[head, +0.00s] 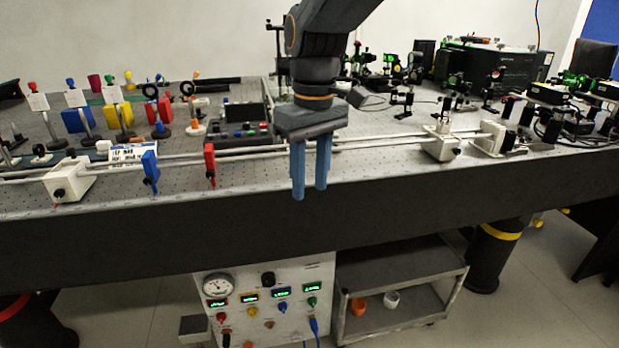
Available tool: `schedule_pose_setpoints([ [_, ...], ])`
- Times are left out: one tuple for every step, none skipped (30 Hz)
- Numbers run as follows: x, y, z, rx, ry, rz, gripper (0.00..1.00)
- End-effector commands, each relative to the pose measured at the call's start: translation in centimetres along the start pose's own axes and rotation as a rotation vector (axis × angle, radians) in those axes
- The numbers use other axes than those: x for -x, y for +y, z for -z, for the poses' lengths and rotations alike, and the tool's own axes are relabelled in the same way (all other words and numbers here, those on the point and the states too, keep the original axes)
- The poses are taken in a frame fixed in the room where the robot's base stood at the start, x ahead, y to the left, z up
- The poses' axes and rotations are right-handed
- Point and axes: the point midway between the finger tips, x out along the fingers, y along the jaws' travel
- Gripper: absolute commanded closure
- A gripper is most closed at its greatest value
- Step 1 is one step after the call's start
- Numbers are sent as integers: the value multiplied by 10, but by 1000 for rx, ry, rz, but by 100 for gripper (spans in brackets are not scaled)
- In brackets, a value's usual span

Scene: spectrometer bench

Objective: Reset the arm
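My gripper (309,190) hangs from my arm at the centre of the head view, pointing down. Its two blue fingers are apart with a narrow gap between them, and nothing shows between them. The fingers appear in front of the optical bench's (230,232) dark front side. The gripper body hides a part of the long rail (380,141) behind it. From this one view I cannot tell how far the fingers are from the bench edge.
A blue holder (150,168) and a red holder (210,160) stand on the rail left of my gripper, with white blocks (68,180) and (440,143) along it. A control panel (265,295) and a grey cart (400,315) stand below. Optics crowd the bench top.

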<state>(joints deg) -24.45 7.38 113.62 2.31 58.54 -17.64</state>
Motion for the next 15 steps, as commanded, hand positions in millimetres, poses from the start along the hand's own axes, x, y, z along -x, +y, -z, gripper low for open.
schedule_pose_setpoints([
  [0,2,-2,-7,-1,0,65],
  [-1,4,-6,-17,-2,-1,65],
  [-3,9,-13,-40,-3,-2,65],
  [-5,14,-21,-66,-4,-3,65],
  [-7,20,-31,-98,-5,-4,65],
  [-12,29,-48,-149,-6,-7,65],
  [-15,36,-62,-195,-7,-9,65],
  [-19,42,-78,-242,-8,-11,65],
  [-25,50,-101,-307,-8,-14,65],
  [-29,55,-117,-356,-8,-16,65],
  [-33,58,-134,-404,-9,-17,65],
  [-38,62,-155,-463,-8,-20,65],
  [-42,63,-170,-505,-8,-22,65],
  [-45,64,-184,-545,-7,-24,65],
  [-49,65,-200,-591,-7,-25,65],
])
